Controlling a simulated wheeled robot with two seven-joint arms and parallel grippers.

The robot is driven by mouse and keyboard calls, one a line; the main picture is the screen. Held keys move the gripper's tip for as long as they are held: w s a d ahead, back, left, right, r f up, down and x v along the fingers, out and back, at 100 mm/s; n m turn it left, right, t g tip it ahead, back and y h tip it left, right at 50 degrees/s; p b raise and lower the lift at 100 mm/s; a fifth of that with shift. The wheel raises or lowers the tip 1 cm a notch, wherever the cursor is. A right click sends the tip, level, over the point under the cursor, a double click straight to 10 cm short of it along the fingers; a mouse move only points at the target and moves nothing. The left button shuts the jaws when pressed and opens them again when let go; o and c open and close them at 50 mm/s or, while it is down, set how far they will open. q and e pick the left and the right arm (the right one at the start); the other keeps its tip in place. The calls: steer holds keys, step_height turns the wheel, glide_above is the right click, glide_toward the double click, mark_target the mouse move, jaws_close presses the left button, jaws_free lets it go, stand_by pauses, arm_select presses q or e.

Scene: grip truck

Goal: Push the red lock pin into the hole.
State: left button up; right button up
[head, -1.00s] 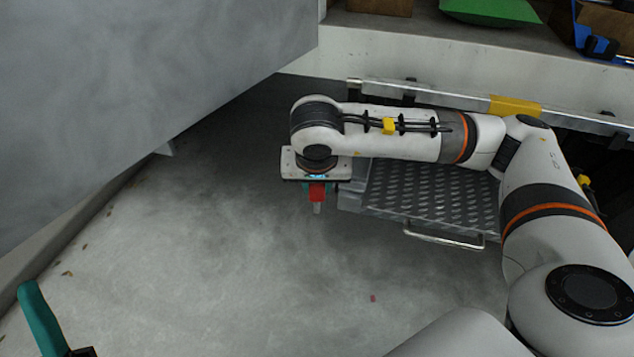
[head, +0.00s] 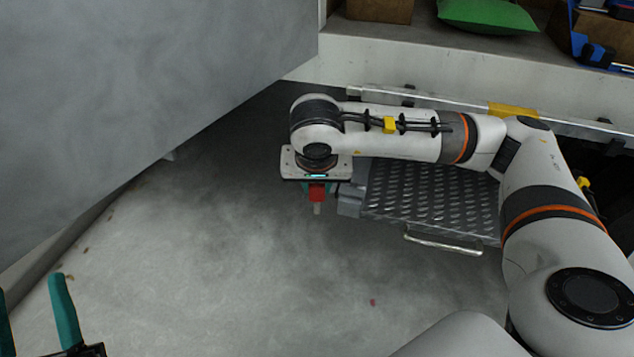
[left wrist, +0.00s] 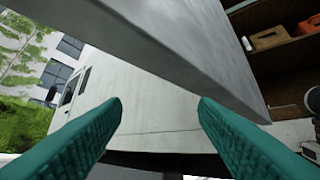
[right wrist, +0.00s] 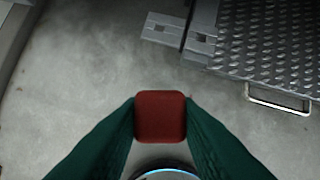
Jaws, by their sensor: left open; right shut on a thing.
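The red lock pin (head: 317,193), a red block handle with a pale metal tip, points down in the head view. The right wrist view shows the red handle top (right wrist: 160,117) between the teal fingers. Grey metal brackets with small slots (right wrist: 163,29) lie ahead of it beside the step, apart from the handle in that view. Which opening is the hole is unclear. My left gripper (head: 30,285) is open and empty at the lower left; its fingers also show in the left wrist view (left wrist: 160,105).
The diamond-plate step (head: 430,195) with a bar handle (head: 443,243) is right of the pin. A large grey panel (head: 150,80) fills the upper left. A truck bed edge (head: 450,70) runs behind my right arm. The floor (head: 220,270) in front is clear.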

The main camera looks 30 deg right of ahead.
arm_select(q)
steer(key=shift+w+f+g+y, duration=0.3)
steer(key=shift+w+f+g, duration=0.4)
steer(key=shift+f+g, duration=0.25)
arm_select(e)
steer(key=shift+r, duration=0.5)
steer(key=shift+w, duration=0.1)
